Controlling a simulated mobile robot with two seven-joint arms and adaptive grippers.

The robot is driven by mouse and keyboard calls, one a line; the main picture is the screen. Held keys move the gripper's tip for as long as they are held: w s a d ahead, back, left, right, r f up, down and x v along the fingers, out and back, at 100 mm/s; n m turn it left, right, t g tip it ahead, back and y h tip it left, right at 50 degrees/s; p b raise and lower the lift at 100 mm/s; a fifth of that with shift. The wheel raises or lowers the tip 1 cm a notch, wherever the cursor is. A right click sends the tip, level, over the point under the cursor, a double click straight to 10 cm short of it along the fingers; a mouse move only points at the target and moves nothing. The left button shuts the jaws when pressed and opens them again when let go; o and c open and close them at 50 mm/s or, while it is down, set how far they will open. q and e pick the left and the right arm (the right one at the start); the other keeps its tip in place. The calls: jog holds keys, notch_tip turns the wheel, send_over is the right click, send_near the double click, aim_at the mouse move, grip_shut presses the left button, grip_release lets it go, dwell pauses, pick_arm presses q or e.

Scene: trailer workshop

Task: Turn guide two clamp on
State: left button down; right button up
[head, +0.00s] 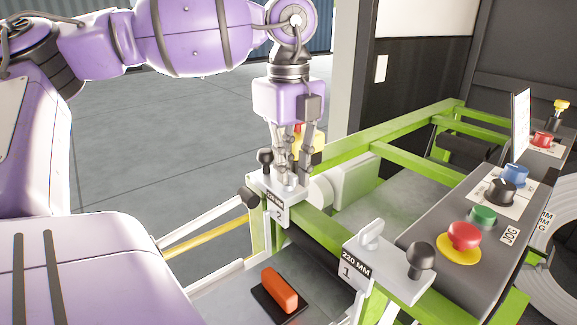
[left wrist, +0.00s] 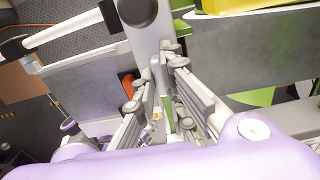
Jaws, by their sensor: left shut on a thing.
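The guide two block (head: 270,190), a white plate with a label marked 2, sits on the green frame rail, with a black ball knob (head: 265,157) standing at its left. My left gripper (head: 290,180) points down onto this block and is shut on its small pale clamp lever, which the fingers mostly hide. In the left wrist view the fingertips (left wrist: 167,52) close around a pale piece on the white plate (left wrist: 150,45). The lever's exact angle cannot be told. My right gripper is not in view.
Guide one block (head: 385,268), labelled 220 MM and 1, has an upright white lever (head: 371,234) and a black knob (head: 421,255). A control box with a red button (head: 464,236) stands at right. An orange handle (head: 280,289) lies below. Open floor is at left.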

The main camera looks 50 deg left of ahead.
pick_arm(q)
jog(key=m, duration=0.4)
jog(key=shift+r+m, duration=0.1)
jog(key=shift+m, duration=0.2)
jog(key=m, duration=0.4)
jog(key=shift+m, duration=0.3)
jog(key=m, duration=0.4)
jog(key=shift+m, duration=2.1)
jog(key=c, duration=1.8)
grip_release()
notch_tip(320, 180, up, 12)
jog(key=shift+f+b, duration=0.1)
jog(key=shift+b, duration=0.2)
